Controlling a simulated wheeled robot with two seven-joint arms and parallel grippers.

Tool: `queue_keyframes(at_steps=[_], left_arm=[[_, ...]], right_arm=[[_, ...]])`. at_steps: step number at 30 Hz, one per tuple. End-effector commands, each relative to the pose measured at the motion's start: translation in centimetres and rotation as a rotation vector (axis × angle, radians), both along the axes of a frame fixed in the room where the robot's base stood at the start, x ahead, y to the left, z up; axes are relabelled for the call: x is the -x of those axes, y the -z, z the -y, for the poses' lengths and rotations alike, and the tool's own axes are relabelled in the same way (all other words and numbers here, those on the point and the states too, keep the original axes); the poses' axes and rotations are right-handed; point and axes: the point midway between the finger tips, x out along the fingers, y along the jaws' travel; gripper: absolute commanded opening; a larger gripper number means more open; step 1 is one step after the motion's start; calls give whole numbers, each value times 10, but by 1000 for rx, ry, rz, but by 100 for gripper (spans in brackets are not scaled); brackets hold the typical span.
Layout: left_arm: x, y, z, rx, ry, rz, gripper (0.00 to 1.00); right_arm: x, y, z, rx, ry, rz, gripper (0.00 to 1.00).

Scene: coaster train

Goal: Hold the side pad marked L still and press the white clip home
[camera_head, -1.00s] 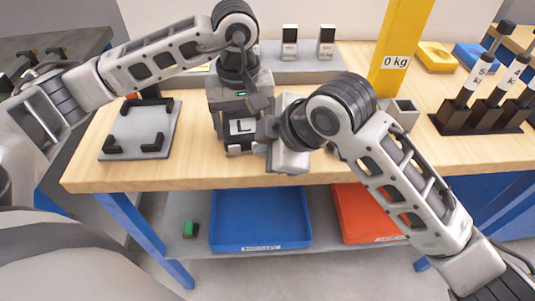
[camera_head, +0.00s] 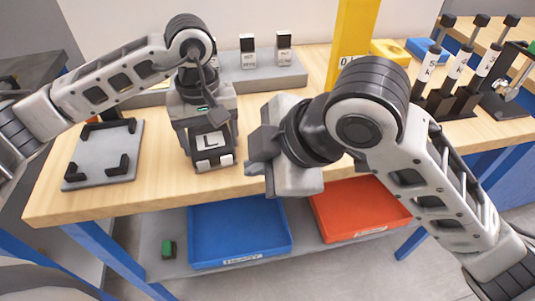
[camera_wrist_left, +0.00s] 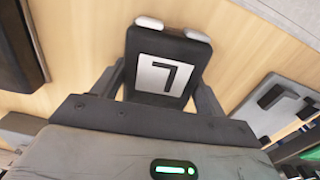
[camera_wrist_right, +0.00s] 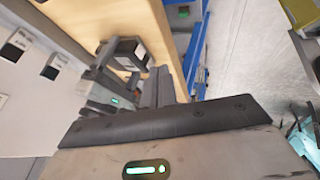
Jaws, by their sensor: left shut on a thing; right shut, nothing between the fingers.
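The side pad marked L (camera_head: 211,141) is a black block with a white label, near the table's front edge. My left gripper (camera_head: 209,146) is shut on it, one finger on each side. The pad also shows in the left wrist view (camera_wrist_left: 165,72). White clip parts (camera_head: 227,160) show at two spots along its near edge, also in the left wrist view (camera_wrist_left: 150,22); I cannot tell how deep they sit. My right gripper (camera_head: 256,158) is shut and empty, right of the pad and apart from it. Its closed fingers show in the right wrist view (camera_wrist_right: 160,86).
A grey plate with black corner brackets (camera_head: 103,155) lies left. A yellow post (camera_head: 352,40) and a rack of black-handled pieces (camera_head: 450,98) stand right. Blue (camera_head: 240,231) and red (camera_head: 360,208) bins sit below the table. A grey ledge (camera_head: 262,75) is behind.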

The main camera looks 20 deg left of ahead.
Motion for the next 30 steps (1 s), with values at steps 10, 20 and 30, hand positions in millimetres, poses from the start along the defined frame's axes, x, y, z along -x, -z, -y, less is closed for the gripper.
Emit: queue_keyframes(at_steps=[10, 20, 30], left_arm=[[-1, 0, -1, -1, -3, 2, 40], [-1, -1, -1, -2, -4, 2, 98], [-1, -4, -1, -2, -3, 2, 98]], right_arm=[[5, -23, 18, 1, 1, -1, 0], [5, -23, 17, 2, 0, -2, 0], [5, -23, 17, 2, -1, -2, 0]])
